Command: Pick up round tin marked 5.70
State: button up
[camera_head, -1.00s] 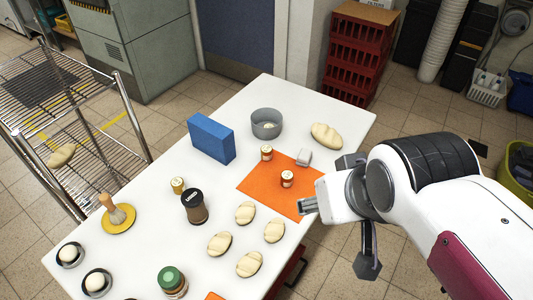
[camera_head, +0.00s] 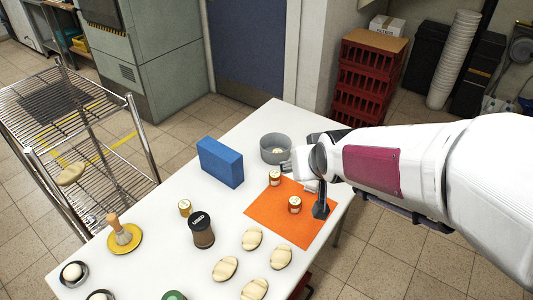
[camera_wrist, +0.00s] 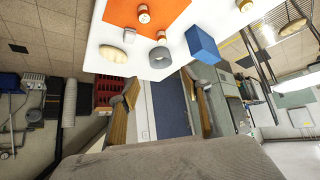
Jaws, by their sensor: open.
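Several small round tins with pale tops and gold sides are in view; no price marking is legible, so I cannot tell which is 5.70. In the head view one tin (camera_head: 275,178) stands at the far edge of the orange mat (camera_head: 270,217). Another tin (camera_head: 295,204) stands on the mat, nearer. A third tin (camera_head: 185,207) stands at left by the dark-lidded jar. My gripper (camera_head: 318,172) is over the mat's right side, beside the two mat tins. In the wrist view my gripper (camera_wrist: 162,84) is open and empty, its fingers well apart; a tin (camera_wrist: 143,14) shows on the mat.
A blue box (camera_head: 220,162) and a grey pot (camera_head: 274,149) stand beyond the tins. The dark-lidded jar (camera_head: 201,230) and several bread rolls (camera_head: 225,269) are nearer. A loaf (camera_wrist: 113,53) shows in the wrist view.

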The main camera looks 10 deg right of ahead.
jog(key=w+f+t, duration=0.1)
jog(key=w+f, duration=0.4)
jog(key=w, duration=0.4)
jog(key=t, duration=0.3)
send_near(276, 177)
notch_tip(276, 177, up, 6)
jog(key=w, duration=0.3)
jog(key=shift+t, duration=0.4)
jog(key=f, duration=0.7)
jog(key=shift+w+d+f, duration=0.1)
jog(key=shift+w+d, duration=0.05)
jog(key=shift+d, duration=0.15)
jog(key=shift+f, duration=0.5)
jog(key=shift+w, duration=0.1)
jog(key=shift+x, duration=1.2)
jog(key=shift+a, duration=0.1)
jog(key=shift+a+x, duration=0.15)
jog(key=shift+x, duration=1.15)
jog(key=shift+a+x, duration=0.1)
jog(key=shift+x, duration=1.2)
